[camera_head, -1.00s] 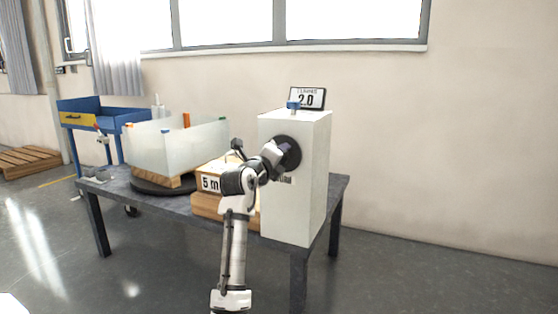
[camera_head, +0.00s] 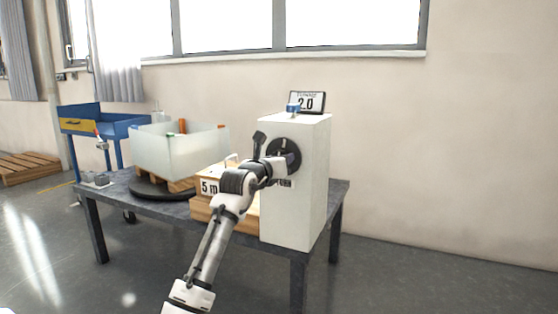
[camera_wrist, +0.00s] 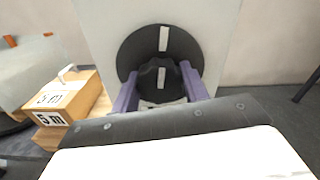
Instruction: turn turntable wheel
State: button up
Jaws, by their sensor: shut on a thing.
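The black turntable wheel (camera_head: 283,144) is on the front of a white upright cabinet (camera_head: 293,205). In the wrist view the wheel's disc (camera_wrist: 128,52) has a white mark at its top, and the hub knob (camera_wrist: 149,78) has another in line with it. My gripper (camera_wrist: 160,88) is shut on the hub knob, one purple finger on each side; the gripper (camera_head: 287,163) covers part of the wheel in the head view. The black turntable (camera_head: 148,189) at the table's left carries a wooden pallet (camera_head: 180,184) with translucent panels (camera_head: 165,155) forming a box.
A wooden box labelled "5 m" (camera_head: 208,188) stands left of the cabinet, close to my arm. A small display reading 2.0 (camera_head: 308,101) is on the cabinet. A blue cart (camera_head: 88,120) stands behind the dark table (camera_head: 325,198). Floor to the right is clear.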

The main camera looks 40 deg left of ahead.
jog(key=m+p, duration=0.1)
jog(key=p, duration=0.1)
jog(key=m+p, duration=0.1)
jog(key=p, duration=0.1)
jog(key=shift+s+r+m, duration=0.1)
jog(key=shift+r+m, duration=0.2)
jog(key=shift+r, duration=0.1)
jog(key=m+p, duration=0.3)
jog(key=p, duration=0.3)
jog(key=m+p, duration=0.2)
jog(key=shift+f+m, duration=0.2)
jog(key=shift+m, duration=0.1)
jog(key=m, duration=0.2)
jog(key=m+p, duration=0.1)
jog(key=shift+f+m, duration=0.2)
jog(key=shift+m, duration=0.2)
jog(key=m, duration=0.4)
jog(key=shift+d, duration=0.1)
jog(key=m+b, duration=0.1)
jog(key=m, duration=0.4)
jog(key=m+b, duration=0.1)
jog(key=m, duration=0.3)
jog(key=shift+f+b, duration=0.15)
jog(key=shift+b, duration=0.2)
jog(key=shift+m+b, duration=0.9)
jog(key=shift+m, duration=0.5)
